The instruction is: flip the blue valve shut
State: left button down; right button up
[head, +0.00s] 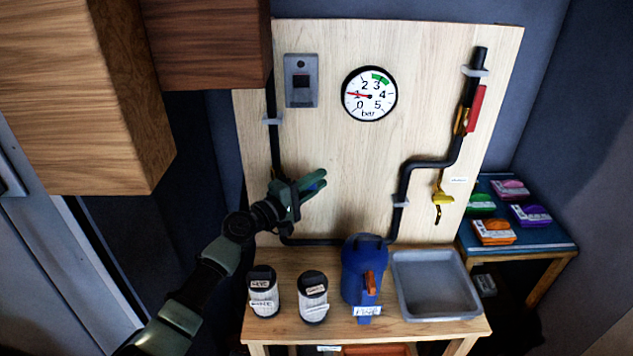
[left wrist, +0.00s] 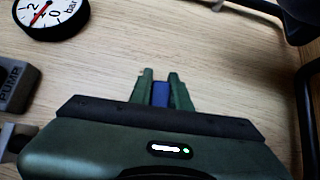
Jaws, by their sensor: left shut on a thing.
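My left gripper (head: 312,184) is in front of the wooden board (head: 330,140), near the left black pipe (head: 273,150). Its fingers are shut on the blue valve's handle; a bit of blue (head: 317,187) shows between them. In the left wrist view the blue handle (left wrist: 161,95) sits between the two green fingertips (left wrist: 161,88). The valve's body is hidden behind my gripper, so I cannot tell how the handle lies to the pipe. My right gripper is not in view.
A red handle (head: 477,108) and a yellow handle (head: 443,199) are on the right pipe. A pressure gauge (head: 369,94) and a grey pump switch (head: 301,80) are above. Below stand two jars (head: 313,297), a blue container (head: 360,268) and a grey tray (head: 435,313). Cabinets (head: 80,95) hang upper left.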

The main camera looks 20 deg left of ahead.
pick_arm(q)
jog(key=shift+f, duration=0.1)
dwell(1.1)
jog(key=shift+f+p, duration=0.25)
jog(key=shift+p, duration=0.25)
jog(key=shift+f+m, duration=0.15)
jog(key=shift+m, duration=0.15)
jog(key=c, duration=1.3)
grip_release()
jog(key=shift+s, duration=0.1)
